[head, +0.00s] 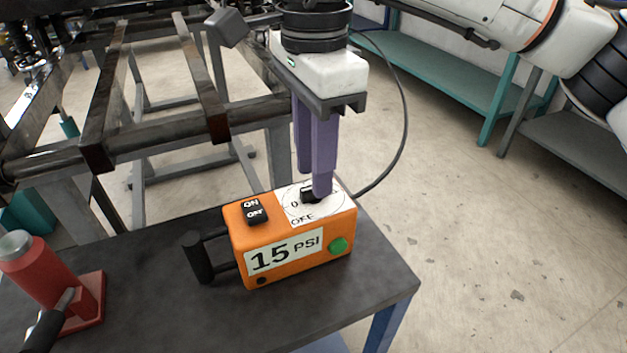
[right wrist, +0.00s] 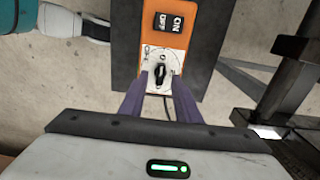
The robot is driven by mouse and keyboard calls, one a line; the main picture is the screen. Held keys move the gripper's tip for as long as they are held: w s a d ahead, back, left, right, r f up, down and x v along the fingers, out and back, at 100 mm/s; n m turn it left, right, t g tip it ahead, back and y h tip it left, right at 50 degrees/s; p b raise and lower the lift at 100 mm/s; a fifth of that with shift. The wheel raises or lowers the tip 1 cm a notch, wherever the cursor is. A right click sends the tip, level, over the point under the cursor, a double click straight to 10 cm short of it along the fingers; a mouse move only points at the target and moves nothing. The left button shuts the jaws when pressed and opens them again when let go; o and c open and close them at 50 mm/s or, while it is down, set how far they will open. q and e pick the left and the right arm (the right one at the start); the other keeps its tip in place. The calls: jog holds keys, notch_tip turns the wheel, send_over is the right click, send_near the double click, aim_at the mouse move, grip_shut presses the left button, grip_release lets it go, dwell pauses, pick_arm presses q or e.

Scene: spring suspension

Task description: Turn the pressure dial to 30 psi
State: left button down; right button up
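The orange pressure box (head: 290,268) stands on the dark table, and its front label reads 15 PSI. Its top bears a white dial face with a small black dial knob (head: 308,195) and the markings 0 and OFF. My right gripper (head: 318,192) points down at the knob from above. In the right wrist view its two purple fingers (right wrist: 159,88) are apart, one on each side of the black dial knob (right wrist: 160,77), with visible gaps. Contact with the knob cannot be made out. In the head view the fingers partly hide the dial. My left gripper is not in view.
A black ON/OFF switch (head: 255,212) and a green button (head: 338,245) are on the box. A red jack (head: 50,285) stands at the table's left. A metal frame (head: 150,130) rises behind the table. A black hose (head: 403,130) curves behind the box.

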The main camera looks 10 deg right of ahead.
jog(key=shift+f, duration=1.15)
grip_shut()
